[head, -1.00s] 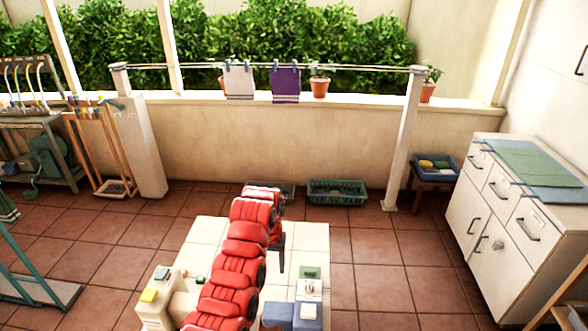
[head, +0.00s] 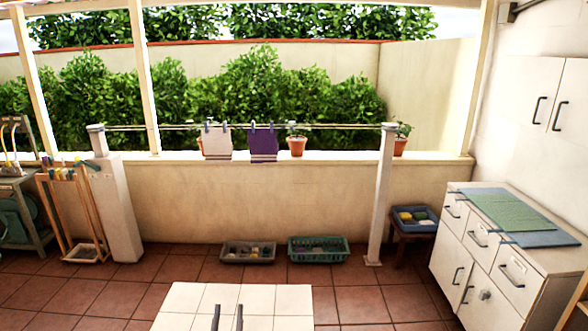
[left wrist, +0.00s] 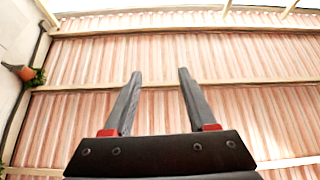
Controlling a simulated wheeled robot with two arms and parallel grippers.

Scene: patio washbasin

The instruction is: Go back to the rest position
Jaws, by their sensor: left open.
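My left gripper (head: 228,318) shows only as two dark fingertips at the bottom edge of the head view, over the white tiled top. In the left wrist view its two fingers (left wrist: 160,78) stand apart with nothing between them, and they point up toward the slatted roof (left wrist: 100,60). My left arm's links are out of the head view. My right gripper is not in view.
A white tiled top (head: 265,298) lies in front. Beyond it on the floor are a grey crate (head: 248,253) and a green basket (head: 318,250). A white cabinet (head: 500,262) stands at right, a wooden rack (head: 72,215) at left. Tiled floor between is clear.

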